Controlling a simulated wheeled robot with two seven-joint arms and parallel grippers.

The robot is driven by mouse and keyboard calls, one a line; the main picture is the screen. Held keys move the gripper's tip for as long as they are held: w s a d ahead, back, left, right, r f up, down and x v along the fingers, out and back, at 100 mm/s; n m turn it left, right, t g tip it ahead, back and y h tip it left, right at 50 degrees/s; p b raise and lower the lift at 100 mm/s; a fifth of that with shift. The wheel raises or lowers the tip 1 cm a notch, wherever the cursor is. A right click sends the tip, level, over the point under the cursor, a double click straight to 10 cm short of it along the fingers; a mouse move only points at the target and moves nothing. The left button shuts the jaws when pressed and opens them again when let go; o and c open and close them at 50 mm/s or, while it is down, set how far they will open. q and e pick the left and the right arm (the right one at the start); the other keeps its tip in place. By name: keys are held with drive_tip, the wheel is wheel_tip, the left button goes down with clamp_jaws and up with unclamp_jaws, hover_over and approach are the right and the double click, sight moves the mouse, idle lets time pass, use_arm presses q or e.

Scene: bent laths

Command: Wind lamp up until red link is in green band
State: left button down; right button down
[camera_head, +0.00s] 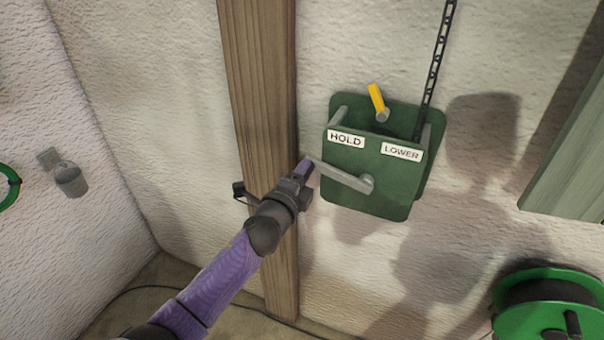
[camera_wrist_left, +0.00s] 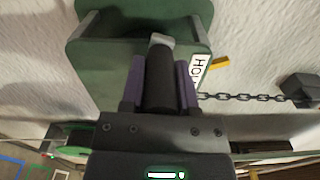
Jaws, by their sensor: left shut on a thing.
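The green winch box (camera_head: 372,165) is mounted on the wall, with HOLD (camera_head: 346,139) and LOWER (camera_head: 401,152) labels on its front. A yellow lever (camera_head: 376,98) above it leans up and left, towards the HOLD side. A grey crank arm (camera_head: 345,177) reaches left from its hub. My left gripper (camera_head: 304,169) is shut on the crank's black handle (camera_wrist_left: 160,82), which shows between the purple fingers in the left wrist view. A dark chain (camera_head: 434,70) runs up out of the winch. I see no red link, green band or lamp. My right gripper is out of view.
A wooden post (camera_head: 259,80) stands on the wall behind my left arm. A green reel (camera_head: 548,305) is at the lower right, and a grey-green panel (camera_head: 570,165) is at the right edge. A grey wall fitting (camera_head: 70,180) is at the left.

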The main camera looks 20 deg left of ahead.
use_arm(q)
drive_tip(key=shift+c, duration=1.7)
unclamp_jaws()
drive_tip(key=s, duration=1)
drive_tip(key=shift+a+p, duration=0.15)
drive_tip(key=shift+p, duration=0.3)
